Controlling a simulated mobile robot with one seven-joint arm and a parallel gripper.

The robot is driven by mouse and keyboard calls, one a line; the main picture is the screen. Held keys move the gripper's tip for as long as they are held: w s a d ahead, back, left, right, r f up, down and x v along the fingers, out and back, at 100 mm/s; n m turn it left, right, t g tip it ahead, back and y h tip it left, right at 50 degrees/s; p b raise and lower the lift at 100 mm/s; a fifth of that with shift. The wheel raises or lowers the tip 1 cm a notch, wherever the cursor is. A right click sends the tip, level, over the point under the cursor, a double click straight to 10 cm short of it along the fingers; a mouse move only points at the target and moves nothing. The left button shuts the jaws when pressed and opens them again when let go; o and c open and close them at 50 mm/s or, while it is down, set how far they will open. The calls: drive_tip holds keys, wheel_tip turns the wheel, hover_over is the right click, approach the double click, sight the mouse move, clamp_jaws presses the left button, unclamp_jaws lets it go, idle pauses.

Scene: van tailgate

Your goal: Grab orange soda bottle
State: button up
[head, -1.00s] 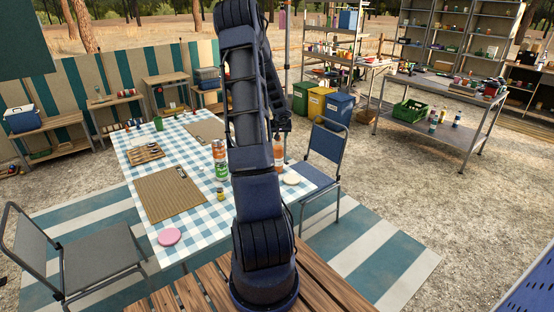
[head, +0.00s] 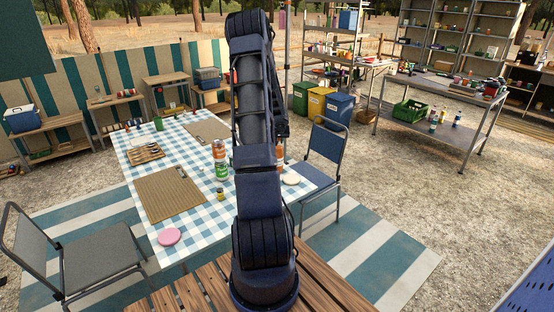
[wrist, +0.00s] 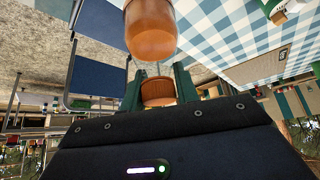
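The orange soda bottle (head: 280,150) stands near the right side of the checked table, partly hidden behind my arm in the head view. In the wrist view, a large orange rounded body (wrist: 150,28) shows at the top edge. A smaller orange-brown piece (wrist: 157,92), perhaps its cap or upper end, appears between my fingers. My gripper (wrist: 159,88) has its two dark green fingers apart, one on each side of this piece. I cannot tell whether they touch it. The gripper is mostly hidden behind my arm in the head view.
A green-and-orange can (head: 220,160) and a small jar (head: 220,194) stand left of my arm on the checked table (head: 200,222). A pale round item (head: 291,179) lies at the right edge. A blue chair (head: 326,150) stands close on the right.

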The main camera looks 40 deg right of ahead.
clamp_jaws()
drive_tip(key=shift+r, duration=0.1)
